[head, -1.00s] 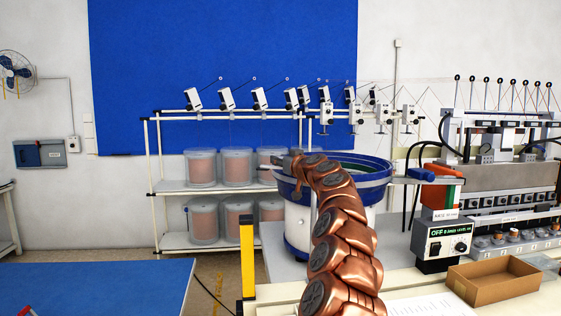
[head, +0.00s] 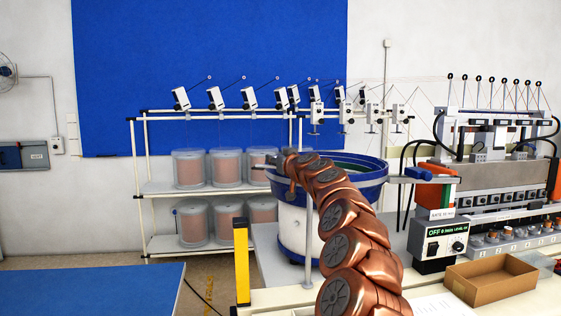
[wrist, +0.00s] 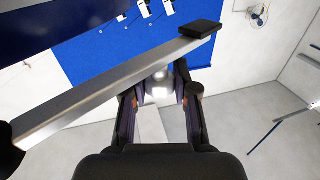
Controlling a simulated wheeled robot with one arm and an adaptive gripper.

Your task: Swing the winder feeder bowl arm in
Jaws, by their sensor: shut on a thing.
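The feeder bowl (head: 372,184), blue-rimmed on a white body, stands on the bench in the middle of the head view. My copper arm crosses in front of it and hides part of its rim. My gripper (wrist: 158,90) is at the bowl's left side, small and partly hidden in the head view. In the wrist view its two dark fingers are shut on the bowl arm (wrist: 95,92), a silver bar with a black end cap. The bar runs from lower left to upper right across the fingers. The exact contact is partly hidden.
A control box (head: 440,245) reading OFF and an open cardboard box (head: 490,282) sit on the bench at right, near the winder machine (head: 505,180). A yellow post (head: 241,262) stands at the bench's left edge. A rack of wire spools (head: 145,190) stands behind.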

